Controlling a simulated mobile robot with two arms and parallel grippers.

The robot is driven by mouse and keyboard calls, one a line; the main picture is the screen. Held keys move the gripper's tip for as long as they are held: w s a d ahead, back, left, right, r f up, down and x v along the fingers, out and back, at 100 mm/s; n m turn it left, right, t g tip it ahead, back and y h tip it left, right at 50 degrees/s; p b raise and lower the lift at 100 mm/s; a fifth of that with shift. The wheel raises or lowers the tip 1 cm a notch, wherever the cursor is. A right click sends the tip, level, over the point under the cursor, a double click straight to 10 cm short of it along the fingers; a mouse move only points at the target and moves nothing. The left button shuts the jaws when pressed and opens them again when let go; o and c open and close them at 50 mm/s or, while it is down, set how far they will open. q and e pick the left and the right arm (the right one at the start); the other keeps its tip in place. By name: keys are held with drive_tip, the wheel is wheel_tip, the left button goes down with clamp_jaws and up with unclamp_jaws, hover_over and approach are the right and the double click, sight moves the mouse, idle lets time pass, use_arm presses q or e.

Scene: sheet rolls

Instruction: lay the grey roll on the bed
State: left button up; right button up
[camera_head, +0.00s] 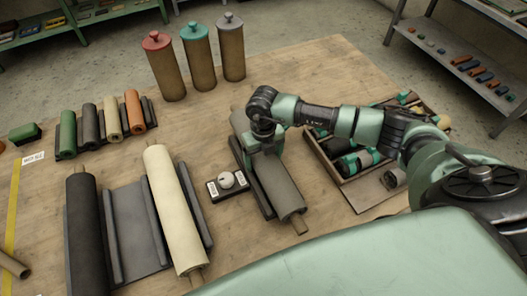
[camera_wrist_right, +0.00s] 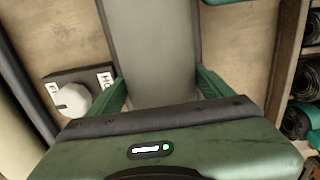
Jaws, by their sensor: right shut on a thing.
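The grey roll (camera_head: 274,178), with a wooden core end at its front, is between the jaws of my right gripper (camera_head: 264,147). In the right wrist view the grey roll (camera_wrist_right: 155,50) runs between the two green fingers (camera_wrist_right: 162,90). A dark rail (camera_head: 250,178) runs along its left side; I cannot tell whether the roll rests there or hangs just above. A dark grey bed-like sheet with rails (camera_head: 137,228) lies further left, between a black roll (camera_head: 86,235) and a cream roll (camera_head: 174,208). My left gripper is not in view.
A knob box (camera_head: 227,186) sits just left of the grey roll. A compartment crate (camera_head: 338,180) of rolls stands to the right. Three upright rolls with red, teal and grey caps (camera_head: 198,55) stand at the back. Small rolls (camera_head: 103,122) lie in a rack at left.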

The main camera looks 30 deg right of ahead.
drive_tip(key=shift+w+r, duration=0.1)
drive_tip(key=shift+w, duration=0.05)
drive_tip(key=o, duration=1.7)
drive_tip(key=shift+f, duration=0.25)
drive_tip(key=shift+c, duration=0.2)
drive_tip(key=o, duration=0.4)
drive_tip(key=shift+s, duration=0.2)
drive_tip(key=shift+c, duration=0.2)
drive_tip(key=shift+r, duration=0.1)
drive_tip(key=shift+r, duration=0.15)
wheel_tip(320, 180, up, 11)
drive_tip(key=b, duration=0.3)
drive_tip(key=shift+b, duration=0.35)
drive_tip(key=shift+r, duration=0.5)
drive_tip(key=shift+f, duration=0.1)
